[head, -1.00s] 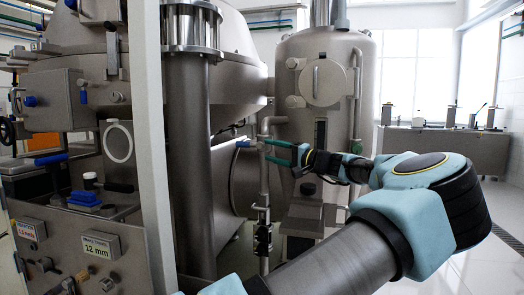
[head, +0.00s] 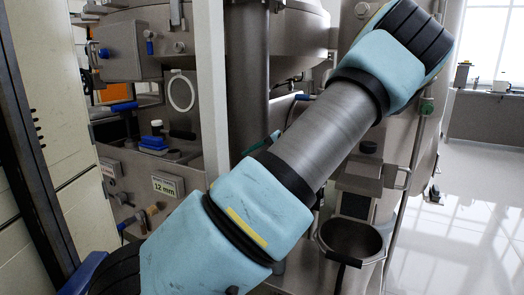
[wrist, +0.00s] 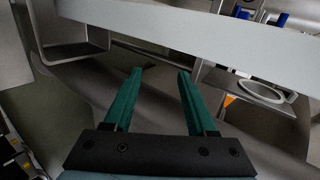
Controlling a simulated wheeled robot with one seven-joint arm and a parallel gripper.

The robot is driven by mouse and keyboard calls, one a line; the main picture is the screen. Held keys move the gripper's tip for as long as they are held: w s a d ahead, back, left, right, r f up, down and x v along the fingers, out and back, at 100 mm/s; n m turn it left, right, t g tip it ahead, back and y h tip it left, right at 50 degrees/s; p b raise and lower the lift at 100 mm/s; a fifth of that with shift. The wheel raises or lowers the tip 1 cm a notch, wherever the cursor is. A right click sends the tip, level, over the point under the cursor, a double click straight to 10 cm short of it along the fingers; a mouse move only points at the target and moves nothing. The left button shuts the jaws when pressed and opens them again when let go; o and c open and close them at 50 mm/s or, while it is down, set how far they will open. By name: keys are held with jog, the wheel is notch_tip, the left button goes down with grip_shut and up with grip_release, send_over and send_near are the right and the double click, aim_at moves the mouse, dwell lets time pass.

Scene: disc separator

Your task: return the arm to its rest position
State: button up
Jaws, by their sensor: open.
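My gripper (wrist: 160,72) is open, with two green fingers apart and nothing between them in the wrist view. A light grey bar (wrist: 200,28) crosses just beyond the fingertips; I cannot tell whether they touch it. In the head view my light-blue and grey arm (head: 325,135) runs from the lower left to the upper right. Only a bit of a green finger (head: 262,143) shows behind the arm there; the rest of the gripper is hidden.
The steel separator (head: 225,45) stands behind my arm. A pale upright post (head: 211,100) stands left of the arm, before a panel with a 12 mm label (head: 167,184). A cabinet (head: 55,110) is at far left. A round steel bowl (head: 350,240) is low right. Floor at right is clear.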

jog(key=s+a+f+n+g+h, duration=0.2)
jog(key=s+a+f+g+h, duration=0.25)
jog(key=s+a+f, duration=0.4)
jog(key=s+d+r+n+t+h, duration=0.1)
jog(key=s+d+r+h, duration=0.15)
jog(key=s, duration=0.65)
jog(key=s+d+r+n+h, duration=0.1)
jog(key=s+r+h, duration=0.15)
jog(key=s, duration=0.55)
notch_tip(320, 180, up, 16)
jog(key=p, duration=1.7)
jog(key=shift+s+a+r+h, duration=0.15)
jog(key=shift+s+r+h, duration=0.1)
jog(key=shift+h, duration=0.1)
